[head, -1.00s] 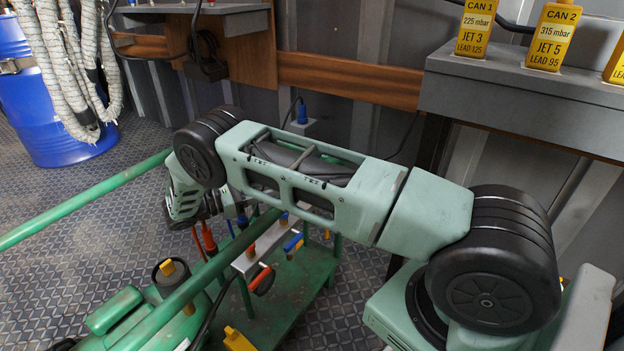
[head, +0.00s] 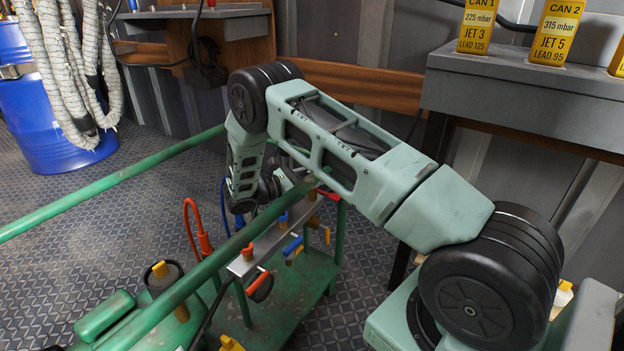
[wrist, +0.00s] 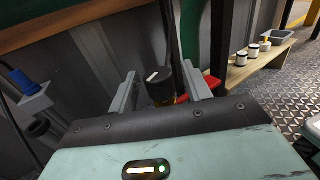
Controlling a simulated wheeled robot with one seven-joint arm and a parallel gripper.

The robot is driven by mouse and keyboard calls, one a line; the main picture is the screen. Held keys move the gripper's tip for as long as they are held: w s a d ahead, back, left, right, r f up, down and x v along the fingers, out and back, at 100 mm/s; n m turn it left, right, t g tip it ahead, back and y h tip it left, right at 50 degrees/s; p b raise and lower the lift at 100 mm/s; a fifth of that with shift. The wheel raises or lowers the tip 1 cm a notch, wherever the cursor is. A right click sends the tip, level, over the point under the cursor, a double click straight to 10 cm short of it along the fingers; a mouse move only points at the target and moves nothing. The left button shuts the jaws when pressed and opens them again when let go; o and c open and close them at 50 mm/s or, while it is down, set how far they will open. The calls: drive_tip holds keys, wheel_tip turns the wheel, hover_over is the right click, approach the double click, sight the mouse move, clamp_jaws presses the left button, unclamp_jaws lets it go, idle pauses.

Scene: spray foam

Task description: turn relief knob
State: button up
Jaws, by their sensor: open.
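A black round knob (wrist: 158,88) with a white pointer mark stands on a yellowish stem in the wrist view; it looks like the relief knob. My gripper (wrist: 158,70) is open, with one finger on each side of the knob. Gaps show between the knob and both fingers, and I see no contact. In the head view my arm's wrist end is beside the metal manifold (head: 270,243) on the green cart, and my arm hides the fingers and this knob.
The green cart (head: 300,290) carries a red-handled valve (head: 262,285), blue levers (head: 292,246) and a red hose (head: 203,240). A green rail (head: 110,185) crosses in front. A blue drum (head: 50,130) stands left. The wrist view shows a wooden shelf (wrist: 262,62) with jars.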

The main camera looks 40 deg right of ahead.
drive_tip(key=c, duration=0.9)
drive_tip(key=t+p, duration=0.1)
drive_tip(key=n+p, duration=0.1)
drive_tip(key=p, duration=0.1)
drive_tip(key=shift+a+r+t, duration=0.1)
drive_tip(key=shift+r+t, duration=0.25)
drive_tip(key=shift+t, duration=0.05)
drive_tip(key=shift+c, duration=0.2)
drive_tip(key=shift+f+n+t+h+p, duration=0.1)
drive_tip(key=shift+n+t+h+p, duration=0.2)
drive_tip(key=shift+n+t+p, duration=0.5)
drive_tip(key=shift+f+t, duration=0.25)
drive_tip(key=shift+t, duration=0.35)
drive_tip(key=o, duration=0.9)
drive_tip(key=shift+o, duration=0.2)
drive_tip(key=a+p, duration=0.4)
drive_tip(key=a, duration=1.3)
drive_tip(key=shift+a, duration=0.15)
